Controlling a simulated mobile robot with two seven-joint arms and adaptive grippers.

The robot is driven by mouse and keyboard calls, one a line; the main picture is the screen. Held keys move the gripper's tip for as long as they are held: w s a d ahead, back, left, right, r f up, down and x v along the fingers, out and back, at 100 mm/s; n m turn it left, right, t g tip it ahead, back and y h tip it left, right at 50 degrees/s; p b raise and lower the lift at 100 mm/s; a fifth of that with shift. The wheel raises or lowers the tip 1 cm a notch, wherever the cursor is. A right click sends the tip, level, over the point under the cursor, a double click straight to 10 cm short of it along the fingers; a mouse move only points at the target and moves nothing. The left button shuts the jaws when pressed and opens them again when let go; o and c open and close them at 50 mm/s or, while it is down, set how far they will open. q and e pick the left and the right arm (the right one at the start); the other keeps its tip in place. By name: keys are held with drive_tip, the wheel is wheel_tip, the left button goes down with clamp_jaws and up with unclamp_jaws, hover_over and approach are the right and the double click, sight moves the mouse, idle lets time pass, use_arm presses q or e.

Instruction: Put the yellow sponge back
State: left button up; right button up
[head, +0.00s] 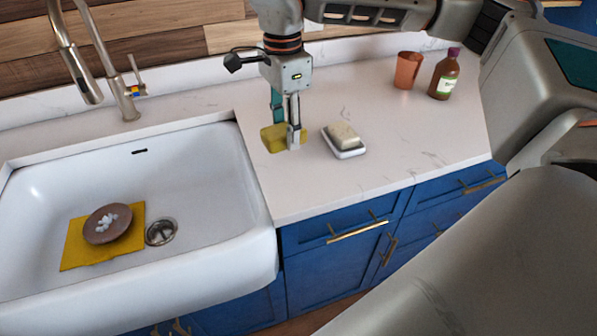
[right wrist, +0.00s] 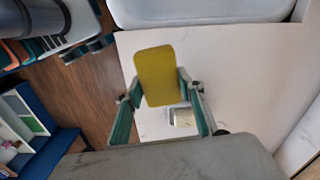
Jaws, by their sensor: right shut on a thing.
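The yellow sponge (head: 273,139) is between the fingers of my right gripper (head: 293,138), over the white counter to the right of the sink. In the right wrist view the sponge (right wrist: 157,75) is pinched between the two fingertips of my right gripper (right wrist: 160,92), its length pointing away from the wrist. The gripper is shut on it. In the head view it is low over the counter, and I cannot tell whether the sponge touches the surface. My left gripper is not in view.
An orange cup (head: 407,70) and a brown bottle (head: 445,76) stand farther right. The sink (head: 200,190) holds a yellow cloth (head: 85,250) under a brown plate (head: 108,232).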

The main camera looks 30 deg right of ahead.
sight(299, 173)
drive_tip(key=r+m, duration=0.1)
drive_tip(key=m, duration=0.1)
drive_tip(key=d+r+m, duration=0.1)
drive_tip(key=m, duration=0.2)
drive_tip(key=r+m, duration=0.1)
drive_tip(key=m, duration=0.1)
drive_tip(key=shift+w+d+r+m, duration=0.2)
drive_tip(key=shift+d+r+m, duration=0.1)
drive_tip(key=shift+m, duration=0.1)
drive_tip(key=r+m, duration=0.1)
drive_tip(key=m, duration=0.2)
drive_tip(key=d+r+m, duration=0.1)
drive_tip(key=m, duration=0.2)
drive_tip(key=r+m, duration=0.2)
drive_tip(key=shift+s+d+m, duration=0.1)
drive_tip(key=shift+d+m, duration=0.05)
drive_tip(key=shift+m, duration=0.25)
drive_tip(key=m, duration=0.2)
drive_tip(key=shift+s+d+r+m, duration=0.15)
drive_tip(key=shift+d+r+m, duration=0.05)
drive_tip(key=shift+r+m, duration=0.2)
wheel_tip(299, 173, down, 20)
drive_tip(key=shift+r+b, duration=0.15)
drive_tip(key=shift+b, duration=0.6)
drive_tip(key=o, duration=1)
drive_tip(key=shift+f, duration=0.2)
